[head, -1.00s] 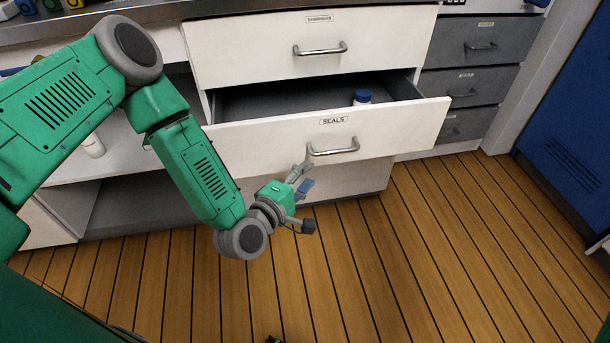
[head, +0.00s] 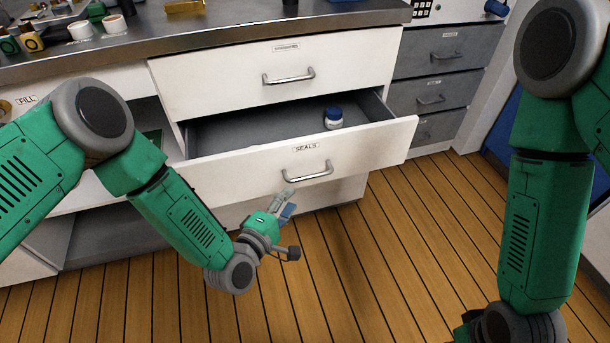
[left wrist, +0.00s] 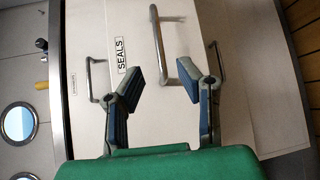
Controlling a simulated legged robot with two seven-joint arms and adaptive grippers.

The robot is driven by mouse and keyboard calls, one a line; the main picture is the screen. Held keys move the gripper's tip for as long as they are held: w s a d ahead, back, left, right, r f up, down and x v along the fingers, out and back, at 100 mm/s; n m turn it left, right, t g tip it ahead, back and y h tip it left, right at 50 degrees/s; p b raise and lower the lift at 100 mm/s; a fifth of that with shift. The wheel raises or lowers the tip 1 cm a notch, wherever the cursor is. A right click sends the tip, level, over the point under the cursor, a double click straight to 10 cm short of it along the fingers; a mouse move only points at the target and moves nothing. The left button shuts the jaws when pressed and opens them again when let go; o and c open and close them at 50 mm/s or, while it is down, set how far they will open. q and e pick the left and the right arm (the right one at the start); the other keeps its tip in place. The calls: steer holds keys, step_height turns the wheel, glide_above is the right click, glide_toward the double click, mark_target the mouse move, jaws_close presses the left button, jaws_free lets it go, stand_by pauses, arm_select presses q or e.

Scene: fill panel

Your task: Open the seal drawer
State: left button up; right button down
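The seal drawer (head: 240,162) is white with a "SEALS" label and a metal bar handle (head: 307,173). It stands pulled out in the head view, with its grey inside showing. A small white jar with a blue lid (head: 333,119) stands inside it. My left gripper (head: 286,200) is just below and in front of the handle. In the left wrist view its two fingers (left wrist: 165,85) are spread apart, with the handle (left wrist: 166,45) beyond the tips and nothing held. My right arm shows at the right of the head view, but its gripper fingers are not visible.
A closed white drawer (head: 230,80) is above. Grey drawers (head: 435,95) stand to the right. The metal counter (head: 170,38) holds several cups and other items. The wooden floor (head: 400,240) in front is clear between my arms.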

mark_target(310, 177)
arm_select(q)
steer(key=b+x, duration=0.1)
steer(key=x, duration=0.6)
steer(key=b+x, duration=0.1)
steer(key=x, duration=0.2)
steer(key=shift+d+b, duration=0.3)
steer(key=shift+d, duration=0.15)
steer(key=shift+w+a, duration=0.1)
steer(key=shift+w, duration=0.05)
steer(key=shift+a+r, duration=0.1)
steer(key=shift+a, duration=0.2)
steer(key=c, duration=0.7)
steer(key=shift+d, duration=0.2)
jaws_close()
